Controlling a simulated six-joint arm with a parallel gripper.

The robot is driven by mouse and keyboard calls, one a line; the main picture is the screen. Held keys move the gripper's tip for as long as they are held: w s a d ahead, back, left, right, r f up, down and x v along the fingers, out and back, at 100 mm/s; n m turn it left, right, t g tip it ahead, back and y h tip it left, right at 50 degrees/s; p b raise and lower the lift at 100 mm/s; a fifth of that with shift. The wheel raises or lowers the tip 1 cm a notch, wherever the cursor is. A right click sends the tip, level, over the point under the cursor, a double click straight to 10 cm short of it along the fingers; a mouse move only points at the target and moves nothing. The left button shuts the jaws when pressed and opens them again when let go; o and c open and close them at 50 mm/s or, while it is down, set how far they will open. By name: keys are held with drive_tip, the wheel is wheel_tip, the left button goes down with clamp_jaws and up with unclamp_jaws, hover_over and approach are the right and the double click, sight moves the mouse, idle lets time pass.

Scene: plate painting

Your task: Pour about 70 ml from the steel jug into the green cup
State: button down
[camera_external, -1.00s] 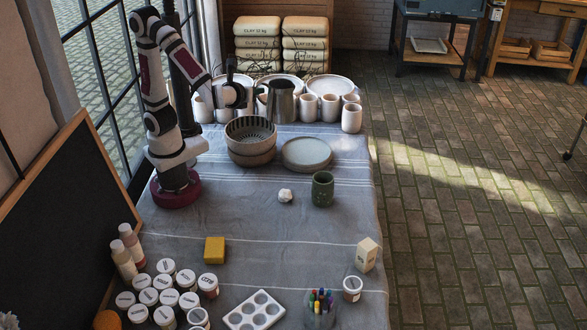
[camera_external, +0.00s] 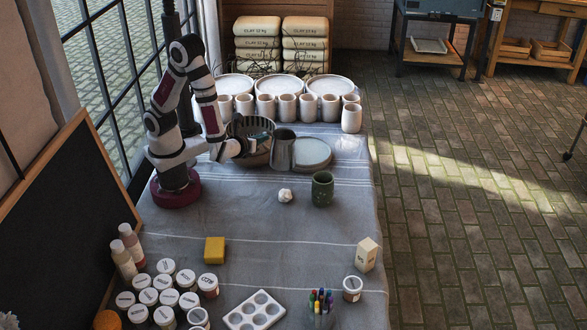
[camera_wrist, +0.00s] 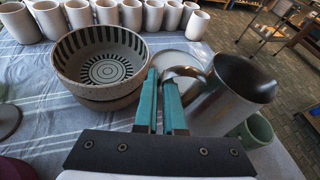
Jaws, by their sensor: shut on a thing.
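The steel jug (camera_external: 283,150) is held upright, or nearly so, in front of the grey plate in the external view. My gripper (camera_external: 246,148) is at its left side. In the wrist view the teal fingers of my gripper (camera_wrist: 168,103) are shut on the handle of the jug (camera_wrist: 233,92). The inside of the jug looks dark, and any liquid level cannot be made out. The green cup (camera_external: 322,190) stands upright on the cloth, to the right of and nearer the camera than the jug. In the wrist view the cup (camera_wrist: 256,131) is partly hidden behind the jug.
Striped bowls (camera_external: 251,157), stacked, stand just behind my gripper. A grey plate (camera_external: 316,153) lies behind the jug. Pale cups (camera_external: 351,118) line the back. A white lump (camera_external: 285,195) lies left of the green cup. A yellow block (camera_external: 214,250) and paint jars are nearer the front.

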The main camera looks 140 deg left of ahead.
wheel_tip(320, 180, down, 6)
drive_tip(key=shift+r, duration=0.25)
drive_tip(key=a+r+m+t, duration=0.1)
drive_tip(key=a+m+t, duration=0.7)
drive_tip(key=a, duration=0.8)
drive_tip(key=shift+a+r+m+t, duration=0.3)
drive_tip(key=shift+a+t, duration=0.1)
drive_tip(key=shift+t, duration=0.9)
drive_tip(key=shift+w+d, duration=0.1)
drive_tip(key=shift+w, duration=0.05)
